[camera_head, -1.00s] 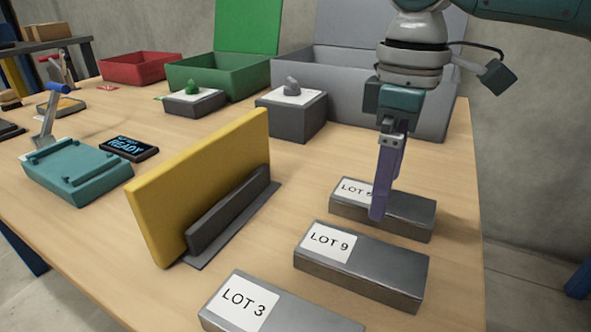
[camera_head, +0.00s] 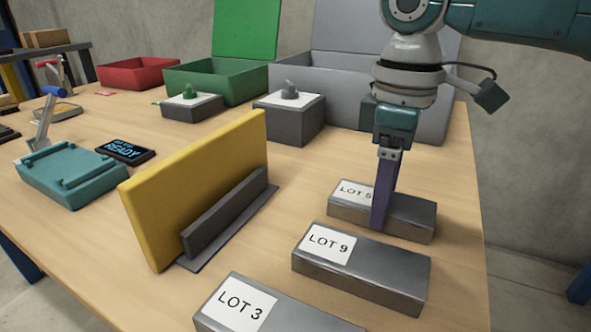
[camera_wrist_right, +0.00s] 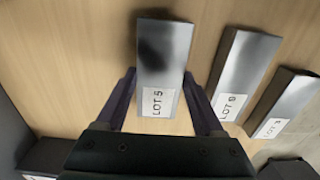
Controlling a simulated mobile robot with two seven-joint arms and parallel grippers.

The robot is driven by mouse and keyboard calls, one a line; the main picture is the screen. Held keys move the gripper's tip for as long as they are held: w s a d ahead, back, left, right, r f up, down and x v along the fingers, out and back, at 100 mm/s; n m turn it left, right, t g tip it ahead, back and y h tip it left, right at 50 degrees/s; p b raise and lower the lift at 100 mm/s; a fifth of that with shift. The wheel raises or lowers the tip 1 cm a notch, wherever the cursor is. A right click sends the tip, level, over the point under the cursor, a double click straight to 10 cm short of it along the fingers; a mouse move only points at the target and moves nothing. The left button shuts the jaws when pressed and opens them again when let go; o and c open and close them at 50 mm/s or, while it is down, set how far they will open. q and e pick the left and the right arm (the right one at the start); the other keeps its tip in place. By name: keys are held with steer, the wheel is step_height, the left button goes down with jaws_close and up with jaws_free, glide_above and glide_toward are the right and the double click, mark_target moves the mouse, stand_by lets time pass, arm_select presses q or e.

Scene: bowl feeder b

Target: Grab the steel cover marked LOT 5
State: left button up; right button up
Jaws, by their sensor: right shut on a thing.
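The steel cover marked LOT 5 (camera_head: 412,213) is a flat grey block lying on the table, the farthest of the three covers, its white label partly behind a finger. My right gripper (camera_head: 382,222) points down at it, with one purple finger in front of its near side. In the right wrist view the same cover (camera_wrist_right: 163,55) lies between the two fingers of my right gripper (camera_wrist_right: 159,76), which is shut on it. The cover still appears to rest on the table. My left gripper is not in view.
The LOT 9 cover (camera_head: 375,270) lies close on the near side, with the LOT 3 cover (camera_head: 285,312) beyond it. A yellow panel (camera_head: 200,190) stands upright to the left. A grey bin (camera_head: 350,95) and a dark block with a white top (camera_head: 288,122) stand behind.

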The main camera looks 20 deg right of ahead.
jaws_close()
